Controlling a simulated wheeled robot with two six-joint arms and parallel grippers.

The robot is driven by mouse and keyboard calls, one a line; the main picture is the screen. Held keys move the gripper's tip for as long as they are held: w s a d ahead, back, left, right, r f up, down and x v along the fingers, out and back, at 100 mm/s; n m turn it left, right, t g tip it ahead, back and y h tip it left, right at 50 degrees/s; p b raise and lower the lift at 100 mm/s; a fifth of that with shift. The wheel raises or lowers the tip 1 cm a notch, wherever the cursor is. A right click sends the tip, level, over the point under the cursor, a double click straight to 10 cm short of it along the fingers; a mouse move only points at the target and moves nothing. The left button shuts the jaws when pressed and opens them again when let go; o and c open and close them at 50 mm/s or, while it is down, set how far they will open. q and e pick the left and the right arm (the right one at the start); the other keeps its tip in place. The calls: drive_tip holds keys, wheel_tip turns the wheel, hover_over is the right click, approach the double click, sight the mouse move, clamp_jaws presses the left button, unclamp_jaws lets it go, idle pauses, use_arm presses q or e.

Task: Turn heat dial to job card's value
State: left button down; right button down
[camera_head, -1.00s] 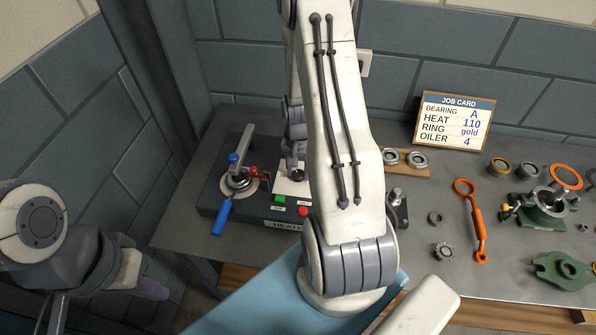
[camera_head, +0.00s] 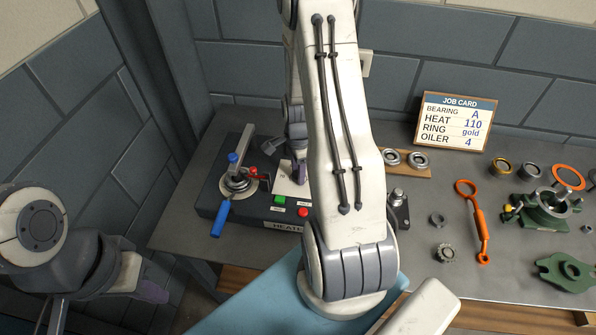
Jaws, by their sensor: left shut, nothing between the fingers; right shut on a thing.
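The job card (camera_head: 455,121) stands at the back of the bench and reads bearing A, heat 110, ring gold, oiler 4. The heater (camera_head: 248,211) is a dark box with a white dial plate (camera_head: 287,191) on its top. My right gripper (camera_head: 299,174) points down over this plate, shut on what appears to be the heat dial. My fingers and forearm hide the dial, and its setting cannot be read. My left gripper (camera_head: 152,292) is shut and empty, low at the left, away from the bench.
The heater carries a blue-handled lever (camera_head: 222,216), a green button (camera_head: 280,199) and a red button (camera_head: 303,212). An orange tool (camera_head: 478,225), a green housing (camera_head: 546,214) and several rings lie to the right. My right arm covers the middle.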

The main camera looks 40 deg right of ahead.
drive_tip(key=shift+w+m, duration=0.1)
drive_tip(key=shift+m, duration=1.4)
drive_tip(key=shift+c, duration=1.8)
unclamp_jaws()
drive_tip(key=shift+r, duration=0.15)
wheel_tip(320, 180, up, 10)
drive_tip(key=b, duration=0.1)
drive_tip(key=shift+r+b, duration=0.15)
drive_tip(key=shift+b, duration=0.25)
